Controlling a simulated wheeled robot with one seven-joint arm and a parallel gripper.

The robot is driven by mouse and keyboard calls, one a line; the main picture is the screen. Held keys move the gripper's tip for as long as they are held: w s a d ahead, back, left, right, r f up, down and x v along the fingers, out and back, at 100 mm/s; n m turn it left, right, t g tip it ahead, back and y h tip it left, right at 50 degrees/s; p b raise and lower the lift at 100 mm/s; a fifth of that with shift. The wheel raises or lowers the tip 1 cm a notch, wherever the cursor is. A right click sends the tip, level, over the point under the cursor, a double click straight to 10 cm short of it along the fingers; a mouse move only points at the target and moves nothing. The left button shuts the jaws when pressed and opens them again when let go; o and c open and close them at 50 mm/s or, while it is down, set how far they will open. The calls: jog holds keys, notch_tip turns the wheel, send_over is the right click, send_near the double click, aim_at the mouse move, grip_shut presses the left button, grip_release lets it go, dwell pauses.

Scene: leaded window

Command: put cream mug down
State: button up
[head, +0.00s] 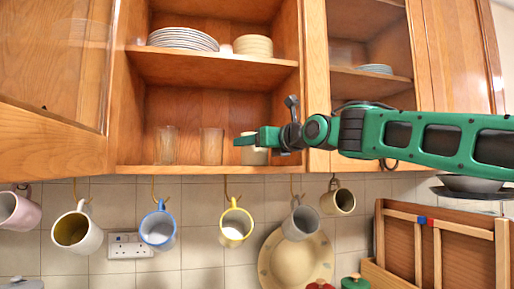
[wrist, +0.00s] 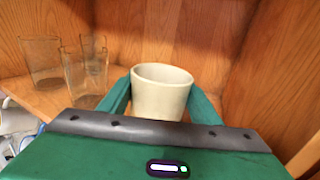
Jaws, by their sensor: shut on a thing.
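The cream mug (wrist: 160,96) is upright between the two green fingers of my gripper (head: 246,139), which is shut on it. In the head view the mug (head: 254,156) shows partly below the fingers, inside the open cupboard at the right end of the lower shelf (head: 190,169). Its base is at about the height of the shelf. The fingers hide part of the mug, and I cannot tell whether its base touches the wood.
Clear glasses (head: 211,146) stand left of the mug on the same shelf. Stacked plates (head: 183,39) and cream bowls (head: 253,46) are on the shelf above. An open cupboard door (head: 50,120) is at left. Several mugs hang from hooks below, including a yellow-rimmed one (head: 235,226).

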aim_at(263, 164)
jog(key=o, duration=1.2)
jog(key=shift+o, duration=0.2)
jog(key=shift+s+d, duration=0.2)
jog(key=shift+d, duration=0.25)
jog(key=shift+s+d, duration=0.35)
jog(key=shift+s, duration=0.15)
jog(key=shift+v, duration=0.8)
jog(key=shift+s+d+r, duration=0.25)
jog(key=shift+s+d, duration=0.2)
jog(key=shift+s, duration=0.1)
jog(key=v, duration=0.7)
jog(key=shift+s, duration=0.2)
jog(key=shift+f, duration=0.15)
